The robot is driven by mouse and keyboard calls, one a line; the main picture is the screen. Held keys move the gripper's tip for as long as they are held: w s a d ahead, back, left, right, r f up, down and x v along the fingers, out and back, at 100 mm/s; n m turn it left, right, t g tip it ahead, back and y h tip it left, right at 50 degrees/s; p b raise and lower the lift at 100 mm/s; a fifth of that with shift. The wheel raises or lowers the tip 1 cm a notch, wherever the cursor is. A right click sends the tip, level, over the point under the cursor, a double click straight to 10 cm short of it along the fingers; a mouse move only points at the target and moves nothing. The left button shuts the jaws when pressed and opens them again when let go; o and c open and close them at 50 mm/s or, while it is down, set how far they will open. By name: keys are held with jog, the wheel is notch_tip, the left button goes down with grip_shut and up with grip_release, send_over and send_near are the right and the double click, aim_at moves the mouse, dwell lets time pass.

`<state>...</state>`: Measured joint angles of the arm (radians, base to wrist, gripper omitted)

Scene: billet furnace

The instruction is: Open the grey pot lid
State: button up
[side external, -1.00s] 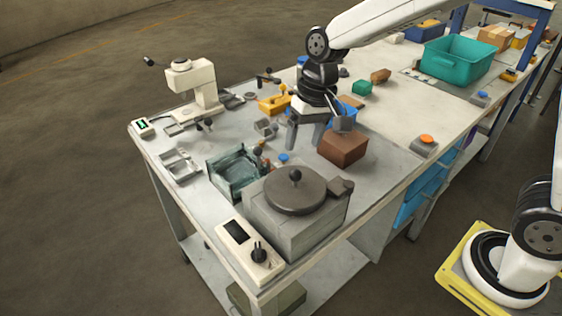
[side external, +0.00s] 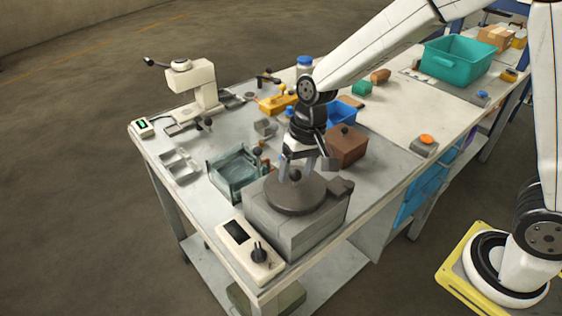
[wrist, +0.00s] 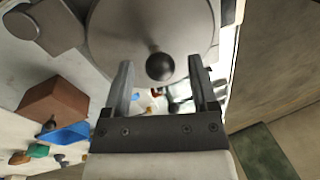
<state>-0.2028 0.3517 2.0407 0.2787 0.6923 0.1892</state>
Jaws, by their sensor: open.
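The grey pot lid (side external: 309,196) is a dark grey disc on top of the square grey furnace block (side external: 283,232). It has a black ball knob (wrist: 160,67) at its centre. The lid lies flat and closed in both views. My gripper (side external: 296,176) is over the lid at its knob, pointing down. In the wrist view my gripper (wrist: 160,75) is open, with one finger on each side of the knob in the picture and a gap to each. Whether the fingertips are level with the knob is hard to tell.
A dark hinge block (side external: 341,187) sits at the lid's right. A control box with a dial (side external: 250,250) stands in front. A glass-walled tray (side external: 236,172) is at the left, and a brown box (side external: 346,146) is close behind my gripper.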

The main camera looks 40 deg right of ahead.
jog(key=shift+f, duration=0.1)
grip_shut()
dwell(1.4)
